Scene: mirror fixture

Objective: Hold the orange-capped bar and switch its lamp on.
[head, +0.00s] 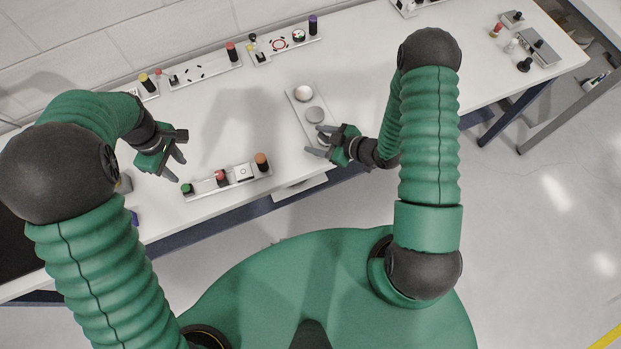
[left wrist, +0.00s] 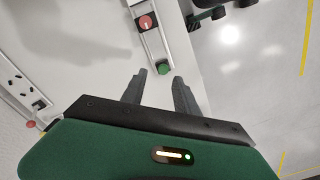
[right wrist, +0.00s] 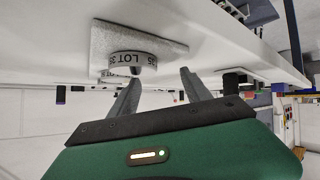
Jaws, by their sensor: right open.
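The orange-capped bar (head: 207,186) lies near the front edge of the white table. It has an orange cylinder (head: 262,160) at its right end, a white square part (head: 243,173), a red knob (head: 220,176) and a green cap (head: 187,188) at its left end. My left gripper (head: 183,154) is open and empty, above and behind the green end. In the left wrist view, the green cap (left wrist: 163,68) shows ahead between the fingertips, with the red knob (left wrist: 147,22) beyond. My right gripper (head: 315,141) is open beside the front disc of a grey plate. I cannot tell which part is the lamp.
The grey plate (head: 297,101) carries several round pieces; one labelled LOT (right wrist: 133,63) shows in the right wrist view. Bars with yellow (head: 144,79), red (head: 231,50) and purple (head: 312,20) cylinders line the back.

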